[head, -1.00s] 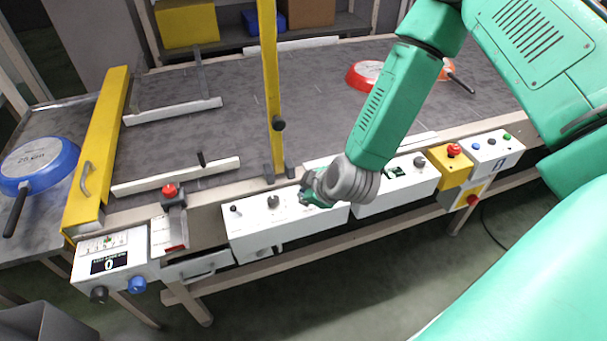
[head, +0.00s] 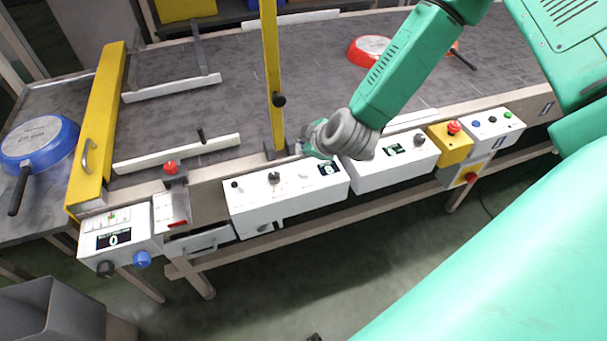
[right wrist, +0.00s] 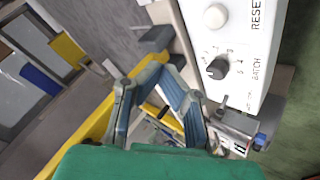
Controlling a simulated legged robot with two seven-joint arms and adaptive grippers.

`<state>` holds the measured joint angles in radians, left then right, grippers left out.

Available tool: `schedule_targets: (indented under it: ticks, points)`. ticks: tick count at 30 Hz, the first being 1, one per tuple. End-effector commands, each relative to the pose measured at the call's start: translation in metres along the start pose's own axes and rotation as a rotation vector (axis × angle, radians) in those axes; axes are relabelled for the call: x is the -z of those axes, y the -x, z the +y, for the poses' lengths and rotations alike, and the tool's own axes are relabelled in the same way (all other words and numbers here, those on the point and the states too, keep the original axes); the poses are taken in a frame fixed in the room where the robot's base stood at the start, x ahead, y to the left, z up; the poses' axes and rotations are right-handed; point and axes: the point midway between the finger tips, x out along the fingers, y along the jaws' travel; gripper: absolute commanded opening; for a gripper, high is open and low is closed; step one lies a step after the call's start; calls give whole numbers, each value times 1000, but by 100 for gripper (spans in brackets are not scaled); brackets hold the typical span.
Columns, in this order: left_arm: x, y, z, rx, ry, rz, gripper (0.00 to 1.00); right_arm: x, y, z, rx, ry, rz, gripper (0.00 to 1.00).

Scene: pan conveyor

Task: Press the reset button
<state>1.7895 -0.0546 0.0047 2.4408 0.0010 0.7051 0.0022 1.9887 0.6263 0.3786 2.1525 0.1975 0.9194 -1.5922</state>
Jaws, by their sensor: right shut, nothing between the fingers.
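The reset button is a white round button (right wrist: 215,16) beside the lettering "RESET", which is partly cut off in the right wrist view. It sits on a white control box (head: 240,211) on the front rail, next to a black batch knob (right wrist: 217,68). In the head view the button shows small and pale (head: 303,175). My right gripper (head: 308,142) is shut and empty, behind and above the box's top edge and apart from the button. In the right wrist view its blue-grey fingers (right wrist: 163,82) are left of and below the button. My left gripper is not in view.
A yellow upright post (head: 272,80) stands close left of my right gripper. A red emergency button (head: 453,127) on a yellow box is to the right. A blue pan (head: 40,140) lies far left, a red pan (head: 368,50) on the belt. The mid-belt is clear.

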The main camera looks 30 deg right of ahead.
Motion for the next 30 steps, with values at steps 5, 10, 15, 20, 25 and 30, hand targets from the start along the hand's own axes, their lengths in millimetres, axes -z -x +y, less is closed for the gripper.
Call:
schedule_targets:
  ticks: [5,10,15,20,25,30]
  points:
    - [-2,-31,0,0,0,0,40,-17,-22,-16,1,-2,-1,0]
    - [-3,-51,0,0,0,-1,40,-28,-38,-28,1,2,-2,0]
    - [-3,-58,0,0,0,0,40,-34,-47,-34,0,2,0,0]
    - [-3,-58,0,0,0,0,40,-35,-48,-35,0,0,0,0]
    - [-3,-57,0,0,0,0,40,-35,-47,-35,0,0,0,0]
    - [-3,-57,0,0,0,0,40,-35,-48,-35,0,0,-1,0]
